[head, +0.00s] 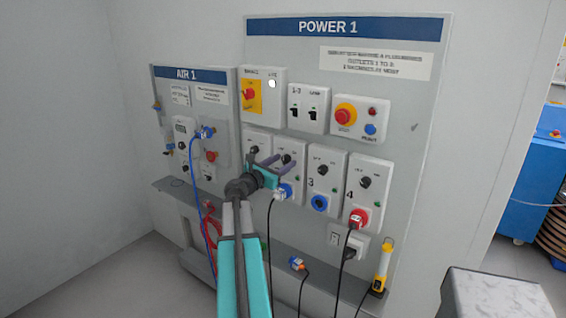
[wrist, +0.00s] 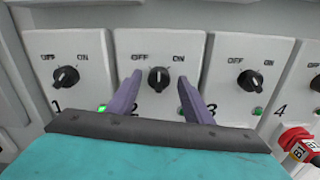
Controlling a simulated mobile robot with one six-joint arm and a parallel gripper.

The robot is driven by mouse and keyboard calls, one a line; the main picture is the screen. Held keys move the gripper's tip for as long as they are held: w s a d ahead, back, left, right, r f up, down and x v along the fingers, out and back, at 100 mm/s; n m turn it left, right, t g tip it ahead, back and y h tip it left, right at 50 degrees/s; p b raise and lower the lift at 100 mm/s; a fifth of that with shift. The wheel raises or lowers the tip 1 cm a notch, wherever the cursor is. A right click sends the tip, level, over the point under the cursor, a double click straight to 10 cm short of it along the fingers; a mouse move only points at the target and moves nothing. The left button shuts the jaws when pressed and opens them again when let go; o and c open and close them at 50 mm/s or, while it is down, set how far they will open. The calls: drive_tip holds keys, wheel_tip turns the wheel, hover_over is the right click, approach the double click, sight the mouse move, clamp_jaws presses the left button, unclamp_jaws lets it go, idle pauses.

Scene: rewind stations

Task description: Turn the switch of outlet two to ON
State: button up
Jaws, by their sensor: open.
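The black rotary switch of outlet two (wrist: 158,80) sits in the middle of the wrist view, under the OFF and ON labels. Its pointer looks roughly upright, between the labels; the exact setting is hard to tell. My gripper (wrist: 157,82) is open, with one purple finger on each side of the switch and a gap to both. In the head view my gripper (head: 280,163) is in front of the outlet two panel (head: 289,147) and partly covers it. The lamp of outlet two is hidden in the wrist view.
The switch of outlet one (wrist: 65,79) is to the left and the switch of outlet three (wrist: 249,80) to the right. A blue plug (head: 284,191) with a cable is below my gripper. A red plug (head: 357,218) is in outlet four. An emergency stop (head: 345,114) is above.

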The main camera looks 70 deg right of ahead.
drive_tip(key=c, duration=1)
drive_tip(key=shift+s+d, duration=0.1)
drive_tip(key=shift+d, duration=0.3)
drive_tip(key=shift+c, duration=0.3)
drive_tip(key=shift+a, duration=0.25)
drive_tip(key=shift+a+f, duration=0.1)
drive_tip(key=shift+f, duration=0.1)
